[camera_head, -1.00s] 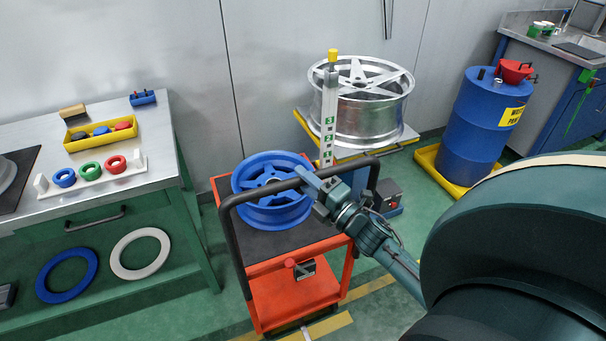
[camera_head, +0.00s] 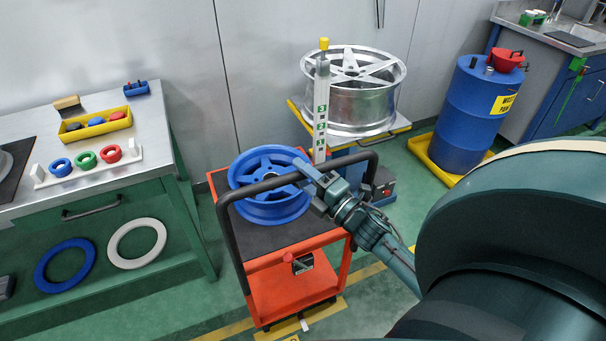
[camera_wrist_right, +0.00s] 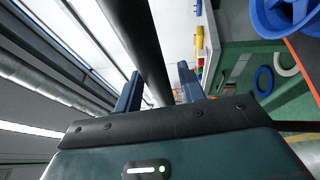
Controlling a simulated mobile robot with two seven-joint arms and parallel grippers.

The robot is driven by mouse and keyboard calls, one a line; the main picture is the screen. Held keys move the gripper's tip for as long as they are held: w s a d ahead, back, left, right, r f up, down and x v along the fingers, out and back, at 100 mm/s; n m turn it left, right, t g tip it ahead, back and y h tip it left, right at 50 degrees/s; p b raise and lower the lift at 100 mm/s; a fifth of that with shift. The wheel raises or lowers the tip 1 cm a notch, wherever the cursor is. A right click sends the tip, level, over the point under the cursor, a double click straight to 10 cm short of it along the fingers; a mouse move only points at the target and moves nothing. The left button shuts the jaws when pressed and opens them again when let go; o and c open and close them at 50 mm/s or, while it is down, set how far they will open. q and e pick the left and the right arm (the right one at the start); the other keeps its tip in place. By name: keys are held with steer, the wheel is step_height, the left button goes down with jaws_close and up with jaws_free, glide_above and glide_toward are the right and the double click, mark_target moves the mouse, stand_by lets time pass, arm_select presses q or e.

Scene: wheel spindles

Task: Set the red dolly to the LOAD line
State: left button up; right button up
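The red dolly (camera_head: 292,289) stands left of centre in the head view, with a blue wheel (camera_head: 284,211) on its dark top. Its black handle (camera_head: 231,235) arches up over the front edge. My right gripper (camera_head: 313,178) is at the top bar of this handle. In the right wrist view my gripper (camera_wrist_right: 160,90) has its two fingers apart, with the black bar (camera_wrist_right: 143,40) running down between them and a gap at the right finger. My left gripper is not in view. Yellow floor marks (camera_head: 241,327) show by the dolly's foot; I cannot read a LOAD label.
A workbench (camera_head: 148,168) with rings and a yellow tray (camera_head: 70,137) stands left of the dolly. Behind it are a marked post (camera_head: 321,110) and a large silver wheel (camera_head: 360,108). A blue barrel (camera_head: 483,115) stands right. Green floor is open right of the dolly.

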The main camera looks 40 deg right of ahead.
steer(key=shift+o, duration=0.3)
steer(key=shift+s+f, duration=0.15)
steer(key=shift+s, duration=0.35)
steer(key=b+v, duration=0.2)
steer(key=v, duration=1)
steer(key=shift+d, duration=0.1)
